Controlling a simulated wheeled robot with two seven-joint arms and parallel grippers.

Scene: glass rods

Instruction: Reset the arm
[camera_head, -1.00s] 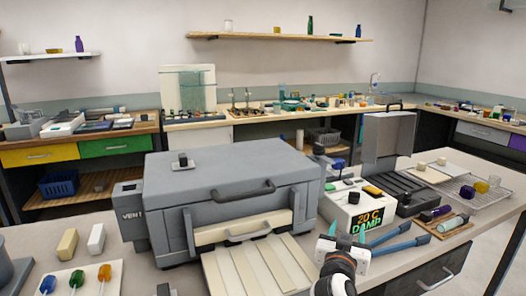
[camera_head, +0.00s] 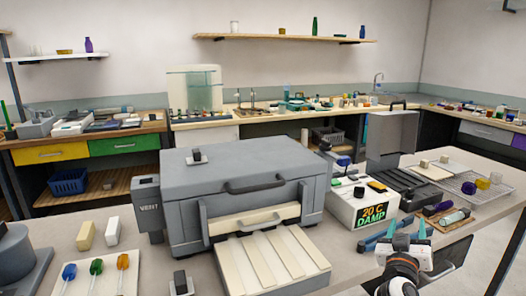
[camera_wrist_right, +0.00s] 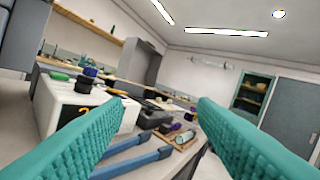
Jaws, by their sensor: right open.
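My right gripper (camera_head: 406,234) is at the lower right of the head view, in front of the bench's right part. Its two teal fingers are apart with nothing between them. The wrist view shows the same ribbed fingers (camera_wrist_right: 157,120) wide open, pointing across the bench. My left gripper is not in view.
A grey lidded oven (camera_head: 238,175) with a pale slatted tray (camera_head: 270,258) stands mid-bench. Right of it is a white box reading "20 C DAMP" (camera_head: 352,207). Blue-handled tools (camera_wrist_right: 130,162) lie close to my right gripper. A wire rack (camera_head: 470,186) is beyond. Three coloured glass pieces lie on a white board (camera_head: 110,285) at left.

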